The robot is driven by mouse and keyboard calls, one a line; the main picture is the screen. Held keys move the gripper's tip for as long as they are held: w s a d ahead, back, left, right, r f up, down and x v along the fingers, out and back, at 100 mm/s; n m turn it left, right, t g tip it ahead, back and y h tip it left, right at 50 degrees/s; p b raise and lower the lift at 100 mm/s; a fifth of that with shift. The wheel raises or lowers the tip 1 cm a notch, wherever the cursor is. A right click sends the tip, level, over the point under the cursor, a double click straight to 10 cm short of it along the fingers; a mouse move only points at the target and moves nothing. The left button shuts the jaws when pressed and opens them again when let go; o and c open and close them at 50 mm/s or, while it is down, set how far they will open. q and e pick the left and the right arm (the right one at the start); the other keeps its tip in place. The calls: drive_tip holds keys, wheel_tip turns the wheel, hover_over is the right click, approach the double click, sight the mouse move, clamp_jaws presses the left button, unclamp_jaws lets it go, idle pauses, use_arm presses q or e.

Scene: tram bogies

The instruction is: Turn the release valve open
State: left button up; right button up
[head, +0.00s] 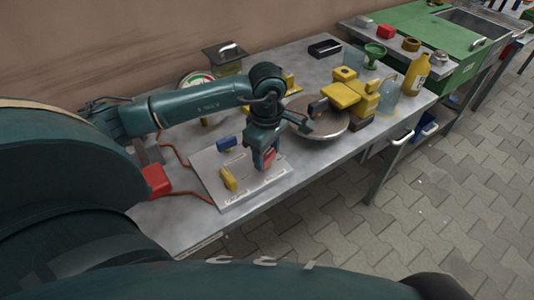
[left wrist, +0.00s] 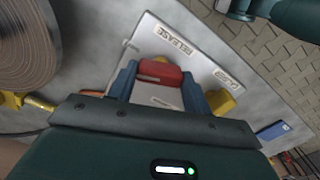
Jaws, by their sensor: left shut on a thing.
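The pale valve panel (head: 240,190) lies on the grey workbench. My left gripper (head: 266,162) points down over its right part and is shut on the red handle (head: 269,156). In the left wrist view the red handle (left wrist: 160,72) sits between the two blue fingers (left wrist: 160,92), beside the printed word RELEASE (left wrist: 175,41). A yellow handle (head: 229,179) and a blue handle (head: 227,144) stand on the panel's left part. The foot of the red handle is partly hidden by the fingers. My right gripper is not seen.
A round metal dish (head: 330,128) with a yellow-and-black device (head: 350,92) stands right of the panel. A round gauge (head: 196,79) stands behind my left arm. Red hoses (head: 178,193) run left of the panel. A yellow bottle (head: 415,75) stands at the right end.

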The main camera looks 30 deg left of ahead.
sight(267, 155)
use_arm(q)
drive_tip(key=n+b, duration=0.1)
drive_tip(key=n, duration=0.2)
drive_tip(key=shift+n, duration=0.4)
drive_tip(key=n+b, duration=0.1)
drive_tip(key=n, duration=0.2)
drive_tip(key=shift+n, duration=0.3)
drive_tip(key=n, duration=0.6)
drive_tip(key=shift+b, duration=0.35)
drive_tip(key=shift+n, duration=0.4)
drive_tip(key=o, duration=1)
wheel_tip(267, 155, up, 13)
drive_tip(key=shift+r+p, duration=0.1)
drive_tip(key=shift+p, duration=0.2)
